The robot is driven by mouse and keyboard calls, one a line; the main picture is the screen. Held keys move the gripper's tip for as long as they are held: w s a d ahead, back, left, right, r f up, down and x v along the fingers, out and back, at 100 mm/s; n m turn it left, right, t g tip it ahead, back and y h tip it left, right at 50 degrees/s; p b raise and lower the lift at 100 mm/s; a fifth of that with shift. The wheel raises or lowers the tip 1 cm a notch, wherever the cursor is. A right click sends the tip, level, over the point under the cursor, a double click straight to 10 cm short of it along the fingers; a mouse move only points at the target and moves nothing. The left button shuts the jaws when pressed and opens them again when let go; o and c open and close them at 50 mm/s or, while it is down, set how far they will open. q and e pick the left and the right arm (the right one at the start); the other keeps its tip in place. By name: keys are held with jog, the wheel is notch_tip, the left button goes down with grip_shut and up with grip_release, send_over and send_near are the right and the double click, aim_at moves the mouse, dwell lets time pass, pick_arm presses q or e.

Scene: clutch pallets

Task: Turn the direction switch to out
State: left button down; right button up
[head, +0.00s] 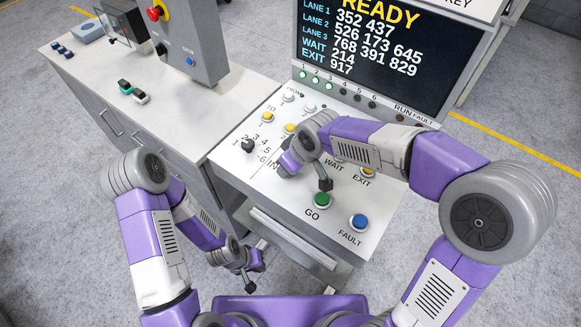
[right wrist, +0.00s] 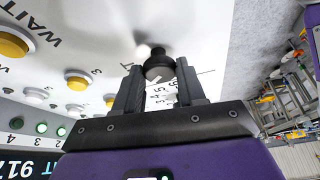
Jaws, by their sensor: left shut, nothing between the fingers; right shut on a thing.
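My right gripper (head: 284,168) is over the sloped control panel, beside the IN label, and hides most of the direction switch in the head view. In the right wrist view, its fingers (right wrist: 158,88) are shut on a small black knob (right wrist: 158,64), which I take to be the direction switch. Which way the switch points I cannot tell. My left gripper (head: 250,285) hangs low in front of the panel, shut and empty, apart from everything.
A black numbered selector knob (head: 247,145) sits left of my right gripper. A dark lever (head: 324,182), a green GO button (head: 322,200) and a blue FAULT button (head: 358,222) are close by. A screen (head: 375,50) stands behind. A grey cabinet (head: 180,120) is at left.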

jog(key=shift+m+b, duration=0.3)
jog(key=shift+m, duration=0.2)
jog(key=o, duration=1)
jog(key=shift+o, duration=0.2)
jog(key=shift+r, duration=0.15)
jog(key=p+v, duration=0.1)
jog(key=v, duration=0.6)
jog(key=shift+r, duration=0.2)
jog(key=shift+s+a, duration=0.1)
jog(key=shift+s, duration=0.1)
